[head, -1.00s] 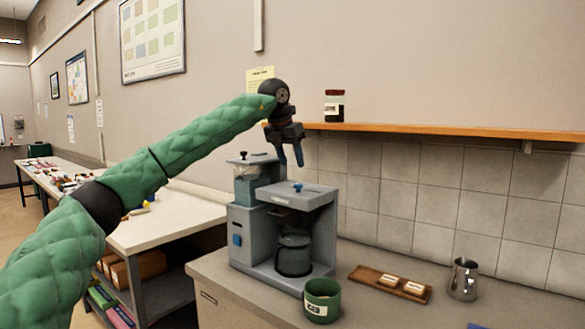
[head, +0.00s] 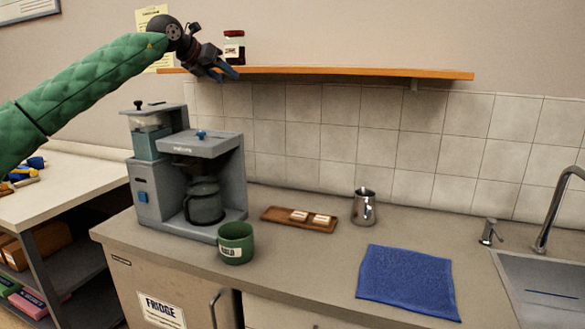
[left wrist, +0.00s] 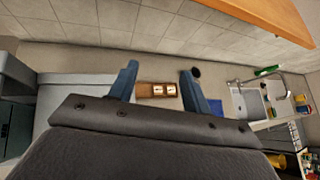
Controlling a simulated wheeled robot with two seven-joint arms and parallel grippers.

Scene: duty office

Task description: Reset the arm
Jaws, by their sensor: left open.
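My left arm comes in from the left in the head view, and my left gripper (head: 222,72) is raised above the coffee machine, close to the left end of the wooden shelf. In the left wrist view its two blue fingers (left wrist: 160,82) are spread apart with nothing between them. The dark jar (head: 234,47) on the shelf is right beside the gripper, apart from its fingers as far as I can tell. My right gripper is in neither view.
The shelf (head: 350,73) runs along the wall. Below are the coffee machine (head: 190,185), green mug (head: 236,243), wooden tray (head: 285,226), steel pitcher (head: 365,207), blue cloth (head: 408,282) and sink (head: 545,285). The counter (head: 310,262) is bare between mug and cloth.

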